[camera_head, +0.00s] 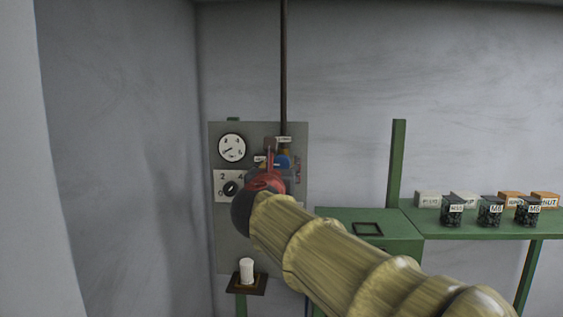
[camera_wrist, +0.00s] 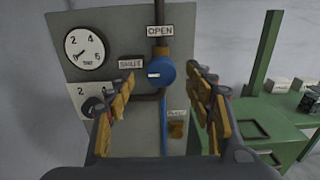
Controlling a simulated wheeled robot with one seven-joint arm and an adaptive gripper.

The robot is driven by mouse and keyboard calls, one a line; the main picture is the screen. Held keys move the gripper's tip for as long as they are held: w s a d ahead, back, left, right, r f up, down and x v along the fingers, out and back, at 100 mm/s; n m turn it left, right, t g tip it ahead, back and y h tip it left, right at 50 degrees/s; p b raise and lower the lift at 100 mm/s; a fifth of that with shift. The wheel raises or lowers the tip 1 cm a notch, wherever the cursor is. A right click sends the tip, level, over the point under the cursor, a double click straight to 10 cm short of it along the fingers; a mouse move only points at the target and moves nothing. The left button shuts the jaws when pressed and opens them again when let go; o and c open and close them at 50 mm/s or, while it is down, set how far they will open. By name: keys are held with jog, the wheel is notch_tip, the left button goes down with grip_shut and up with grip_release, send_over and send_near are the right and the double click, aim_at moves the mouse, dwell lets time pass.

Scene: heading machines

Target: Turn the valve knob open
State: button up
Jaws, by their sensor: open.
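The valve knob (camera_wrist: 160,73) is a round blue knob with a white mark pointing left, towards the SHUT label (camera_wrist: 131,63). The OPEN label (camera_wrist: 160,31) is above it. In the head view only a bit of the blue knob (camera_head: 283,161) shows past my arm. The knob sits on a grey panel (camera_wrist: 87,62) on a dark pipe. My gripper (camera_wrist: 163,98) is open, its yellow-padded fingers to the left and right of the knob in the wrist view. I cannot tell how far it is from the knob; no contact shows.
A dial gauge (camera_wrist: 84,48) and a black dial (camera_head: 231,188) are on the panel's left. A candle (camera_head: 246,270) stands on a small shelf below. A green bench (camera_head: 470,226) with several jars and boxes is at the right.

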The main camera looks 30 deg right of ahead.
aim_at(281, 163)
jog(key=shift+p+x, duration=0.55)
jog(key=shift+x, duration=2.6)
jog(key=shift+s, duration=0.1)
jog(key=shift+c, duration=1.2)
jog(key=shift+f, duration=0.1)
jog(key=c, duration=0.9)
